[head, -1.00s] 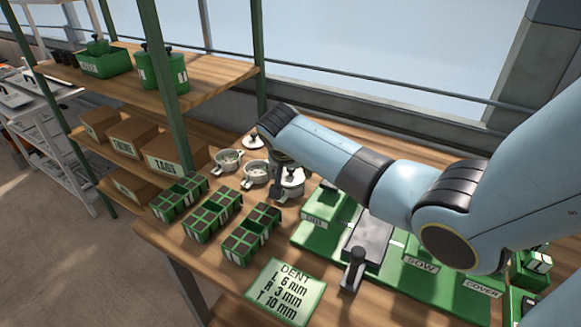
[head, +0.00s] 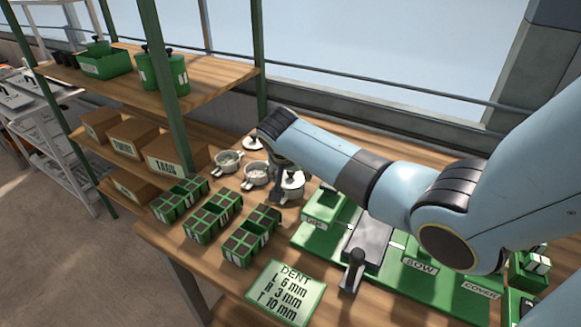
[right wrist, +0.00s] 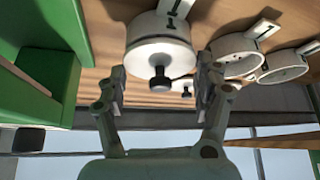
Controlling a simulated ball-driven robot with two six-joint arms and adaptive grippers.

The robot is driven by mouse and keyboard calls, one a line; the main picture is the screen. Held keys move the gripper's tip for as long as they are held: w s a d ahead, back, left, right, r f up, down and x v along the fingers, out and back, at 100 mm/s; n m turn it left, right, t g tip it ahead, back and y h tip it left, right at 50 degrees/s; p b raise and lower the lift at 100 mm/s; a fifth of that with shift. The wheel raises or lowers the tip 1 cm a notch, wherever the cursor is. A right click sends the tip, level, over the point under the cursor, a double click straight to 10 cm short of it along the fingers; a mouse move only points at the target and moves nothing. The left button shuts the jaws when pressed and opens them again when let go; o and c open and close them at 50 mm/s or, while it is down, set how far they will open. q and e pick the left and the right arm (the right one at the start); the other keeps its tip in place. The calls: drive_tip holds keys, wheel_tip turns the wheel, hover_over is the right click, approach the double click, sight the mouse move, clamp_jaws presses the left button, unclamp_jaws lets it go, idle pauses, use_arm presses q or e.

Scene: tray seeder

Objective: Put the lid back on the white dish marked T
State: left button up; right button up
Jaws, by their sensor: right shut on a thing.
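My right gripper (right wrist: 161,84) is shut on a round white lid (right wrist: 155,52) with a black knob, one finger at each side of its rim. The lid is over a white dish (right wrist: 148,28), lined up with it; I cannot tell whether it is fully seated. The dish's tag is upside down in the right wrist view and looks like a T. In the head view this dish (head: 292,188) is partly hidden by my right gripper (head: 281,190). My left gripper is not in view.
Two open white dishes (head: 228,161) (head: 256,174) stand to the left. Another lid (head: 252,143) lies behind them. Green seed trays (head: 212,218) and a DENT card (head: 285,291) are in front. A green seeder base (head: 385,280) is close on the right.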

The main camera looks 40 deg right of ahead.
idle(0.6)
idle(0.3)
drive_tip(key=o, duration=1)
drive_tip(key=shift+o, duration=0.6)
drive_tip(key=shift+r+p, duration=3.55)
drive_tip(key=shift+p, duration=0.2)
